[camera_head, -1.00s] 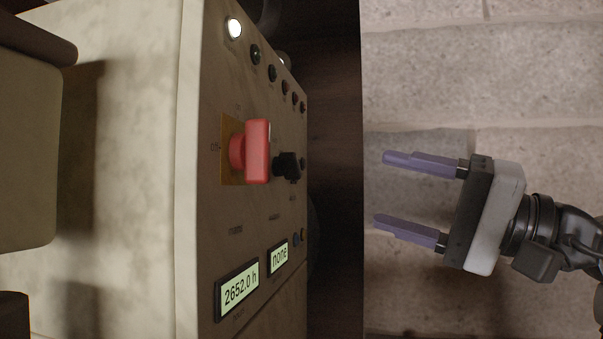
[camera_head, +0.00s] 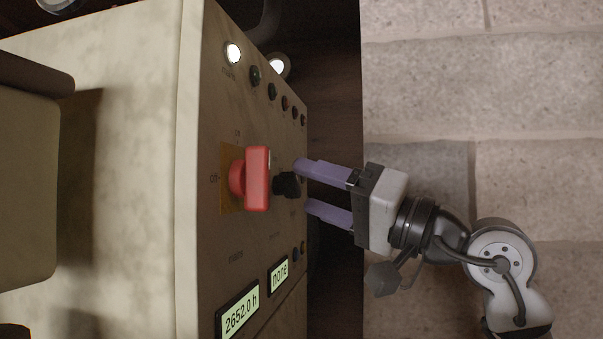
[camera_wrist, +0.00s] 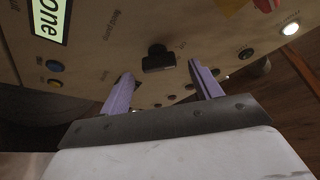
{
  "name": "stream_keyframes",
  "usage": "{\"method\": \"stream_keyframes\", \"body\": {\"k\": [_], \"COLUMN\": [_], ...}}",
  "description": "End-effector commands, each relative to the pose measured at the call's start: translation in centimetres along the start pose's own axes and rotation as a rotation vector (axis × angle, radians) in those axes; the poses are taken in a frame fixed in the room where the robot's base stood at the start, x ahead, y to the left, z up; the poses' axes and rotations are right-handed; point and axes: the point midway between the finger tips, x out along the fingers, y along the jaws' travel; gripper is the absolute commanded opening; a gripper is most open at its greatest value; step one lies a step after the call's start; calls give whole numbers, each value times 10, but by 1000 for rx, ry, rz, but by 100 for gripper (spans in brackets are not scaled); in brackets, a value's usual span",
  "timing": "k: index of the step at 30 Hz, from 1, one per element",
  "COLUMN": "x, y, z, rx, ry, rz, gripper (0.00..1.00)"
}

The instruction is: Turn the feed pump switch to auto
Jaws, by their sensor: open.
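The feed pump switch is a small black knob (camera_head: 287,184) on the tan panel, right of the large red handle in the head view. In the wrist view the black knob (camera_wrist: 158,58) shows between the fingertips, with small lettering near it too unclear to read fully. My gripper (camera_head: 303,186) is open, its two purple fingers pointing at the panel, one on each side of the knob's line. In the wrist view the fingers of my gripper (camera_wrist: 160,70) stand apart with the knob beyond them. I see no clear contact with the knob.
The red handle (camera_head: 257,178) on its yellow plate juts out close by the knob. A row of small lamps, one lit white (camera_head: 233,53), runs along the panel. Displays read "2652.0 h" (camera_head: 240,311) and "none" (camera_head: 279,275). Stone floor (camera_head: 530,180) lies open on the right.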

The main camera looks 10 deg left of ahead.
Motion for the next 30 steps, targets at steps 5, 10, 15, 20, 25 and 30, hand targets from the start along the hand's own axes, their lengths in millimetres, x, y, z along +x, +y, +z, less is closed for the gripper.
{"method": "stream_keyframes", "body": {"k": [5, 10, 15, 20, 25, 30], "x": [22, 28, 28, 28, 28, 28], "y": [-1, 0, 0, 0, 0, 0], "z": [-1, 0, 0, 0, 0, 0], "rx": [-1, 0, 0, 0, 0, 1], "ry": [-1, 0, 0, 0, 0, 0], "rz": [0, 0, 1, 1, 1, 1], "gripper": [64, 64, 64, 51, 28, 19]}}
